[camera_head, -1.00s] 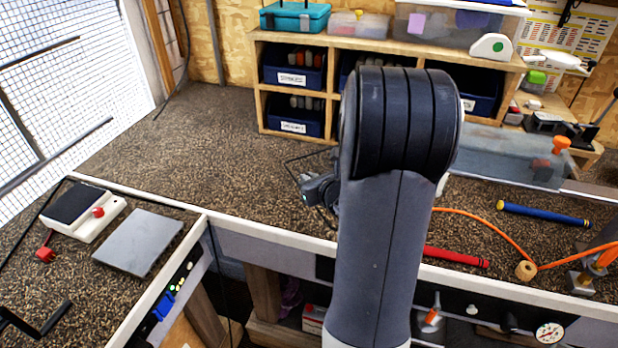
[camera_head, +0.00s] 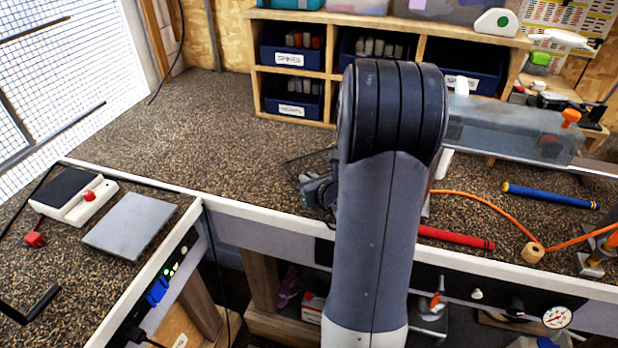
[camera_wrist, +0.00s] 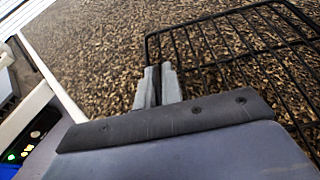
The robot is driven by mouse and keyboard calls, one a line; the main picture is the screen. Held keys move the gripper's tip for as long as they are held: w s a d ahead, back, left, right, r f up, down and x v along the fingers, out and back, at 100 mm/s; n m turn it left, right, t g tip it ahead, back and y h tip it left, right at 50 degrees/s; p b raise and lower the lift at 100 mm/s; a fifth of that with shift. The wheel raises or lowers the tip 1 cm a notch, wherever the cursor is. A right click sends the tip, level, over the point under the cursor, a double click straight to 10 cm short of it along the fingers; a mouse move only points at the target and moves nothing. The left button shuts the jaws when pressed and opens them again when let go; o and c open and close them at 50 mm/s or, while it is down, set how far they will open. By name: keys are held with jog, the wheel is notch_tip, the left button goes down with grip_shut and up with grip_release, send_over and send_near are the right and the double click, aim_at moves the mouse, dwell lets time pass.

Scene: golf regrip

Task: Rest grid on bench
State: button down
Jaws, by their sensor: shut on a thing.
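The black wire grid (camera_wrist: 240,52) spans the right of the wrist view, over the speckled bench top (camera_wrist: 100,40). My gripper (camera_wrist: 157,88) is shut on the grid's near left edge. In the head view my gripper (camera_head: 316,190) shows just left of my arm, above the front part of the bench (camera_head: 200,130). Only thin dark lines of the grid (camera_head: 305,160) show there; my arm may hide the rest. I cannot tell whether the grid touches the bench.
A shelf with blue bins (camera_head: 290,95) stands at the back. A grey plate (camera_head: 130,226) and a white device (camera_head: 75,195) lie on the left bench. A red tube (camera_head: 455,237), blue tube (camera_head: 548,195) and orange cord lie at right. The bench left of my gripper is clear.

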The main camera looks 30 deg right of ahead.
jog(key=shift+f+b, duration=0.55)
jog(key=shift+b, duration=0.15)
jog(key=c, duration=1.5)
grip_release()
jog(key=shift+s, duration=0.1)
jog(key=v, duration=1)
jog(key=shift+s+r, duration=0.2)
jog(key=shift+s, duration=0.05)
